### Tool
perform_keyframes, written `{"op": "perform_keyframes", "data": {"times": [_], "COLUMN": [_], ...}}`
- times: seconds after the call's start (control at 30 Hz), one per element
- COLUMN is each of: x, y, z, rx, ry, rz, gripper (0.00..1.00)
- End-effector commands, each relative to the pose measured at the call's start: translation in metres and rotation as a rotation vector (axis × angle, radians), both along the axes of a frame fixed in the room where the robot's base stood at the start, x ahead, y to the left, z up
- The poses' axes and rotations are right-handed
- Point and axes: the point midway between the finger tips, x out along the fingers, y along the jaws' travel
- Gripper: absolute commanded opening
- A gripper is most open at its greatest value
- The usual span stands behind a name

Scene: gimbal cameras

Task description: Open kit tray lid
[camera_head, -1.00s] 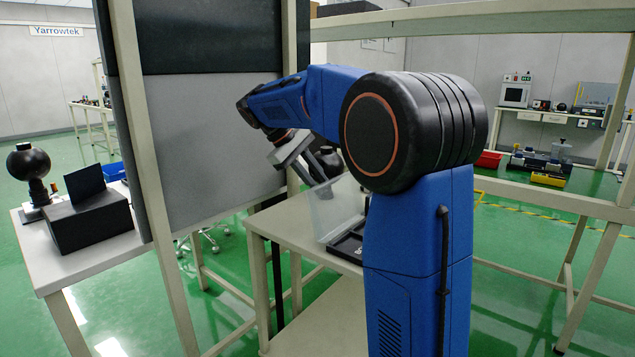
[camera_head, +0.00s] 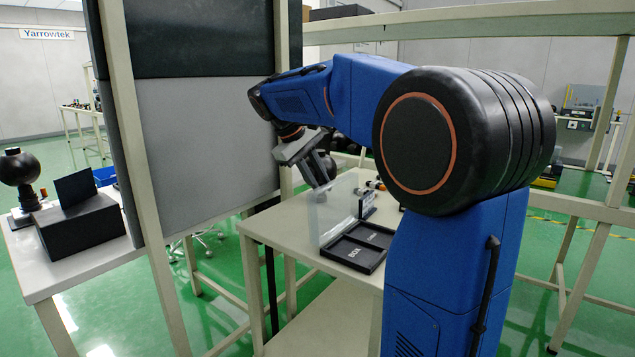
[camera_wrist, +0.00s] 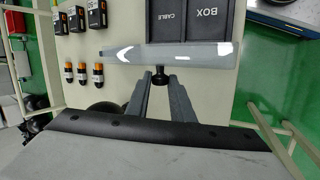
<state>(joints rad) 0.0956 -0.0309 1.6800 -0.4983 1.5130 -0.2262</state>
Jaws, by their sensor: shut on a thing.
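The black kit tray (camera_head: 329,252) sits on the white table, and its inside shows, with compartments marked BOX and CABLE in the wrist view (camera_wrist: 193,35). Its clear lid (camera_head: 328,212) stands steeply up at the tray's left side in the head view. In the wrist view the lid (camera_wrist: 165,53) is seen nearly edge-on, across the near end of the tray. My gripper (camera_wrist: 160,80) is shut on the lid's small dark knob (camera_wrist: 160,77). In the head view my gripper (camera_head: 322,172) is at the lid's upper left, and the knob is hidden.
Several orange-topped cylinders (camera_wrist: 82,73) and black boxes (camera_wrist: 78,18) lie on the table (camera_head: 290,232) beside the tray. A grey panel (camera_head: 205,150) with pale posts stands close left of my arm. A side table at far left holds a black box (camera_head: 80,228).

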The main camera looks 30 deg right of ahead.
Motion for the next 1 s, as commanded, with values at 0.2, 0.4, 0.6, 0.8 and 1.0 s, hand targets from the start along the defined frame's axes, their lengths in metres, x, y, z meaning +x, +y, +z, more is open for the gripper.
{"op": "perform_keyframes", "data": {"times": [0.2,0.4,0.6,0.8,1.0], "x": [0.0,0.0,0.001,0.003,0.006], "y": [0.0,0.0,0.005,0.02,0.039], "z": [0.0,0.0,0.008,0.036,0.071], "rx": [0.0,0.0,-0.001,0.0,0.0], "ry": [0.001,0.001,-0.001,-0.002,-0.002], "rz": [0.0,0.0,0.002,0.002,0.002], "gripper": [0.4,0.4,0.4,0.4,0.4]}}
